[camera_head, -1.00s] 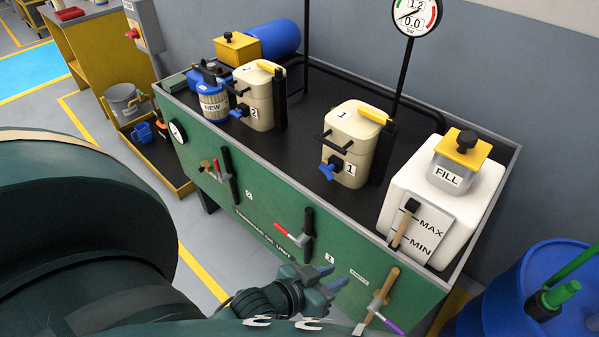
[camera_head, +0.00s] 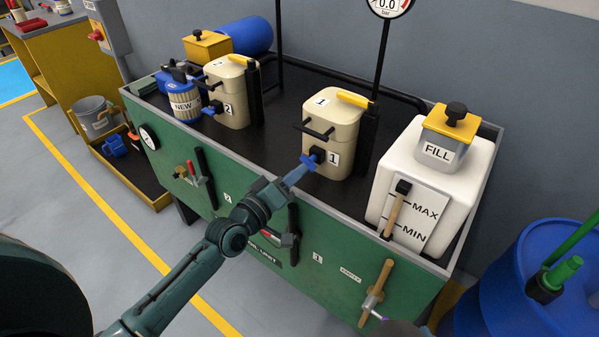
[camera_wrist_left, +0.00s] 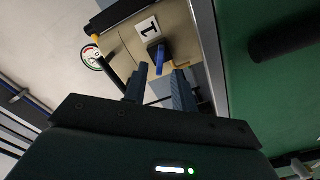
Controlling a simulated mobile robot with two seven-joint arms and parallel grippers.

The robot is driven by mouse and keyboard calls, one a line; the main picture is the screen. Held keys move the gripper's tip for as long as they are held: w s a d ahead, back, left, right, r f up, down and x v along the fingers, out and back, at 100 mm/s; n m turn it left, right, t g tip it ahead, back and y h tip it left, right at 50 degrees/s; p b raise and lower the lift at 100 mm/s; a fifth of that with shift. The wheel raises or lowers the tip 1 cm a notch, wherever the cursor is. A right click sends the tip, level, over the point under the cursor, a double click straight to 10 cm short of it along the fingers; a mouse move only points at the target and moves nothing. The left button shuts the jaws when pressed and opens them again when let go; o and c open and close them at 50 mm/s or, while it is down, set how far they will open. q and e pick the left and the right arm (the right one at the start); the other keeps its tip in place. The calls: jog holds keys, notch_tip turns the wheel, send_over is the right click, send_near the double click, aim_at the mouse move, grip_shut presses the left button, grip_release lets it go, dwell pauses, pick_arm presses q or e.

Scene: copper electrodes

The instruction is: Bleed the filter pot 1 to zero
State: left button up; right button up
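Filter pot 1 (camera_head: 331,128) is a cream canister labelled 1 with a yellow bar on its lid. It stands upright in the green-walled unit. Its small blue bleed handle (camera_head: 309,160) is low on the front, left of the label. My left gripper (camera_head: 294,178) is just in front of this handle. In the left wrist view my left gripper (camera_wrist_left: 161,77) has its fingers apart, with the blue handle (camera_wrist_left: 163,57) ahead between the tips. I cannot tell whether they touch. A gauge (camera_head: 389,6), partly cut off, shows a 0.0 box. My right gripper is not seen.
Filter pot 2 (camera_head: 228,88) and the NEW filter (camera_head: 185,103) stand to the left. The white tank (camera_head: 428,186) with its FILL cap is to the right. Levers stick out from the green front panel (camera_head: 330,272). A blue drum (camera_head: 530,290) stands at lower right.

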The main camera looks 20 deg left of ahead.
aim_at(310, 161)
pick_arm(q)
jog(key=shift+b+x, duration=0.3)
jog(key=shift+x, duration=0.9)
jog(key=shift+w+d, duration=0.1)
jog(key=shift+w, duration=0.2)
grip_shut()
